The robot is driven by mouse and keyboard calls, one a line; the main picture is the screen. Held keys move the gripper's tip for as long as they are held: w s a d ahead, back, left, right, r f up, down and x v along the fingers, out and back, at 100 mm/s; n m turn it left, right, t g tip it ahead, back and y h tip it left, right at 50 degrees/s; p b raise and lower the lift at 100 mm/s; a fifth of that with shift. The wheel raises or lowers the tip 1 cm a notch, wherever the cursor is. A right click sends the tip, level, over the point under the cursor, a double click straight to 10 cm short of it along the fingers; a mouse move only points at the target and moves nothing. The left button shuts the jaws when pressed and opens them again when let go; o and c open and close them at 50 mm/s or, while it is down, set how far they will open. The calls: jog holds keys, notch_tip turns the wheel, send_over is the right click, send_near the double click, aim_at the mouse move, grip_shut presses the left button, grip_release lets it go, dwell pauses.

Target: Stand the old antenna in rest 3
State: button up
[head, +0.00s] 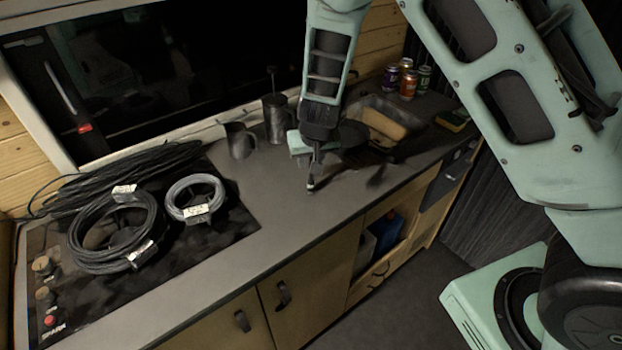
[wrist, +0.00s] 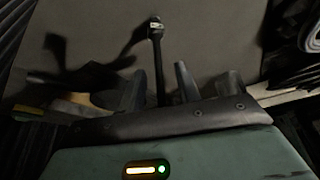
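The old antenna appears as a thin black rod with a pale tip, in the wrist view (wrist: 157,62) and under my gripper in the head view (head: 311,184). My gripper (head: 314,168) is over the grey counter, pointing down. In the wrist view its fingers (wrist: 159,75) stand on both sides of the rod, which runs up between them. It looks shut on the rod, though the contact is hidden by the gripper body. The pale tip is at or just above the counter; I cannot tell which. I cannot make out rest 3 or any numbered rest.
Coiled black cable (head: 112,238) and a pale coil (head: 195,198) lie on the dark hob at left. A sink (head: 385,122) and several cans (head: 408,84) are at the back right. The front counter is clear.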

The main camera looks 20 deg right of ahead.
jog(key=shift+w+f, duration=0.3)
jog(key=shift+f, duration=0.35)
grip_shut()
